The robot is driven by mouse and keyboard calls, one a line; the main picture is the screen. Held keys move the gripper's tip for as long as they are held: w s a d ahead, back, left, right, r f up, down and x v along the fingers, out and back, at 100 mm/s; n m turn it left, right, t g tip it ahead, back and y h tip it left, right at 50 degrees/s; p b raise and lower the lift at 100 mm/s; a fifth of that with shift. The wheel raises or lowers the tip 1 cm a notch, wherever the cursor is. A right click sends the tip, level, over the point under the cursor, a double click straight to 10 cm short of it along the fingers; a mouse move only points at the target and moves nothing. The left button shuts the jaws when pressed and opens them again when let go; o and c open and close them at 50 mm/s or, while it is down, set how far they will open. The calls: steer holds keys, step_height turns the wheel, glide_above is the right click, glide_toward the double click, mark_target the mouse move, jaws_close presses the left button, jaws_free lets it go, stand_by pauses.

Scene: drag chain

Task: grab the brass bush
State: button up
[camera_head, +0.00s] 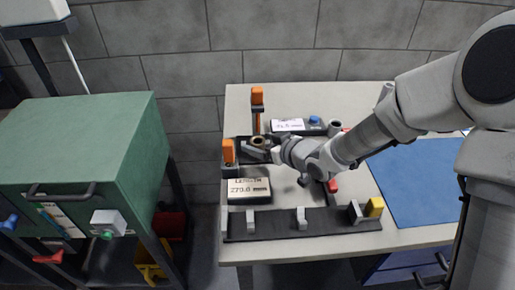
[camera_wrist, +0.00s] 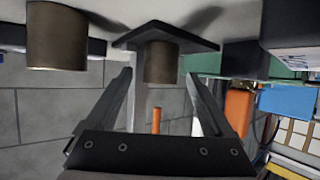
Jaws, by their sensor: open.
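A brass bush (camera_head: 257,142), a short brown cylinder with a hole, is at the left part of the table in the head view. My gripper (camera_head: 265,151) points left just beside it, partly hiding it. In the wrist view a brown cylinder (camera_wrist: 161,63) shows between the two open fingers of my gripper (camera_wrist: 160,76), beneath a dark plate. I cannot tell whether the fingers touch it. A second, larger-looking brown cylinder (camera_wrist: 57,37) is outside the fingers at the upper left.
An orange-topped post (camera_head: 257,97) stands behind, and an orange block (camera_head: 229,151) is at the left. A length display (camera_head: 249,190) sits in front, by a dark rail (camera_head: 270,225) with small uprights. A blue mat (camera_head: 420,180) lies right. A green cabinet (camera_head: 80,140) stands left, across a gap.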

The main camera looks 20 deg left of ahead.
jaws_close()
stand_by(0.4)
steer(key=shift+r, duration=0.15)
